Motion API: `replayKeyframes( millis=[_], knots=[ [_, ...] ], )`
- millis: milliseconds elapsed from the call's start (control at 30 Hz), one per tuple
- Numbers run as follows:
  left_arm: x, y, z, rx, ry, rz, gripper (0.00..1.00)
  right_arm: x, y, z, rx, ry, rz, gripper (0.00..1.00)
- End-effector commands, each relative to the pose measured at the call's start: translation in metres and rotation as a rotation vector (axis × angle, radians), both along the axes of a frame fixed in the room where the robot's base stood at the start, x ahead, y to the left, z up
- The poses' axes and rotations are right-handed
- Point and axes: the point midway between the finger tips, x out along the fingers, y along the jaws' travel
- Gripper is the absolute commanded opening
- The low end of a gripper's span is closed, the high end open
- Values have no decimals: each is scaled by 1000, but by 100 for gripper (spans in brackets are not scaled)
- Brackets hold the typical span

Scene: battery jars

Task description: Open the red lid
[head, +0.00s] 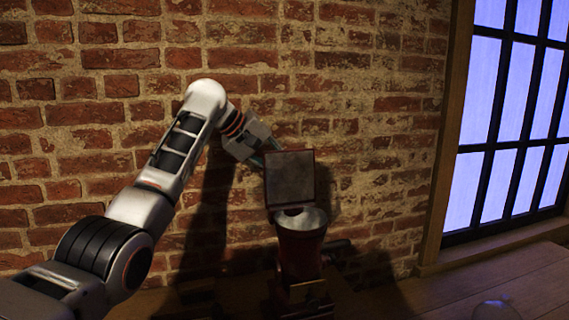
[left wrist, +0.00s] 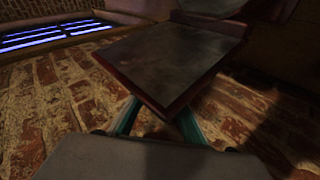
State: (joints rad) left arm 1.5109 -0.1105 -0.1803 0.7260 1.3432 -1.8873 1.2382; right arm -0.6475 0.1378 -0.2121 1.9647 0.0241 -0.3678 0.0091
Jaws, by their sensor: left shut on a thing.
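The red lid (head: 290,180) stands up on edge above a dark red jar (head: 300,248), showing its grey inner face and red rim in the head view. The jar's round, pale top (head: 300,219) is uncovered below it. My left gripper (head: 266,153) is at the lid's upper left edge and shut on it. In the left wrist view the lid (left wrist: 170,58) fills the upper middle, and the gripper's teal fingers (left wrist: 158,118) reach its near edge. The contact itself is partly hidden behind the lid. My right gripper is in neither view.
A brick wall (head: 370,130) stands close behind the jar and my left arm. A barred window (head: 505,110) is at the right. The wooden surface (head: 460,285) at the lower right is mostly clear, with a faint clear round object (head: 495,310) at its front.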

Motion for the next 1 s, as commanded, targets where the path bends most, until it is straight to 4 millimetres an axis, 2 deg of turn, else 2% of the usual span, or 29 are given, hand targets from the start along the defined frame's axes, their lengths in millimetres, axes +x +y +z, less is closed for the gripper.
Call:
replayKeyframes(
  millis=[33, 100, 633, 667, 700, 733, 1000],
  knots=[
    [1, 3, -8, 11, 9, 3, 0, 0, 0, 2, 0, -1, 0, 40],
    [1, 3, -10, 11, 9, 3, 0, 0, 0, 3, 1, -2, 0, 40],
    [0, 3, -15, 16, 13, 2, 0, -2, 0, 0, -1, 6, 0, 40],
    [1, 3, -15, 16, 13, 2, 19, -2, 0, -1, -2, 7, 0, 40],
    [1, 3, -15, 16, 13, 3, 29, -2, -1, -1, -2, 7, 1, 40],
    [1, 3, -15, 15, 13, 3, 32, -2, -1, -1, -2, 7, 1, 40],
    [0, 1, -10, 7, 7, 1, 32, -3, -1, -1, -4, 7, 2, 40]
  ],
)
